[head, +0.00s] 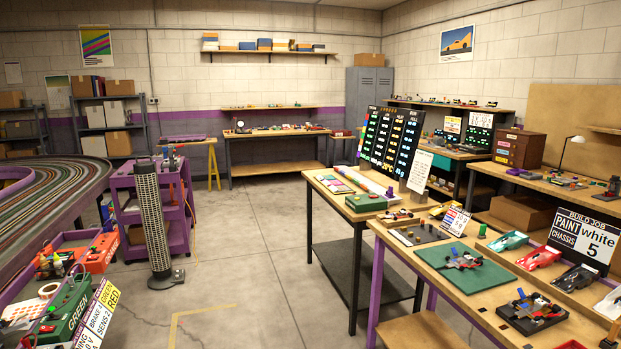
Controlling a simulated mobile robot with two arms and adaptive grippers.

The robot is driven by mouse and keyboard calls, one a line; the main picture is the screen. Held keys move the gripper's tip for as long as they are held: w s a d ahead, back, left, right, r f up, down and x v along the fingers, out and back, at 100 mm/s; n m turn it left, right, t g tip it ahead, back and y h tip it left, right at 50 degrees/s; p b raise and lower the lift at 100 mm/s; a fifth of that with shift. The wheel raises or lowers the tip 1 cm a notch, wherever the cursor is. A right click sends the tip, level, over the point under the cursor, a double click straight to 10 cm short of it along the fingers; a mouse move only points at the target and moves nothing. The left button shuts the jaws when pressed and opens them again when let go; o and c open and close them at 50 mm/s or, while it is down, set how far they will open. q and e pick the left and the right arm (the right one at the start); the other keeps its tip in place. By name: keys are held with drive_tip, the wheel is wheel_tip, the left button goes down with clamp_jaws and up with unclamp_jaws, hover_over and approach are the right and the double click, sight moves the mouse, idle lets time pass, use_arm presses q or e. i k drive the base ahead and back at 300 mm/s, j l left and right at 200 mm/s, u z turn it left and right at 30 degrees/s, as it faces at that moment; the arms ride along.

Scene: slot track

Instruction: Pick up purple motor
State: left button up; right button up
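I cannot make out a purple motor for certain; many of the parts in the head view are too small to tell. A partly built car chassis (463,259) with red and dark parts lies on a green mat (492,276) on the near right workbench. Neither of my grippers shows in the head view.
The right workbench (408,258) holds several car bodies (542,258) and a job sign (583,238). A purple cart (178,215) and a tall mesh column (151,220) stand left. A slot track (50,195) fills the far left. The middle floor (255,245) is clear.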

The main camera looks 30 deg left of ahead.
sight(389, 193)
drive_tip(key=i+j+u, duration=0.1)
drive_tip(key=i+j, duration=0.35)
drive_tip(key=i+j+u, duration=0.1)
drive_tip(key=i+j, duration=0.35)
drive_tip(key=i+j+u, duration=0.1)
drive_tip(key=i+j, duration=0.3)
drive_tip(key=i, duration=0.15)
drive_tip(key=i+j+u, duration=0.1)
drive_tip(key=i+j, duration=0.25)
drive_tip(key=i, duration=0.15)
drive_tip(key=i+j+u, duration=0.1)
drive_tip(key=i+j, duration=0.2)
drive_tip(key=i, duration=0.2)
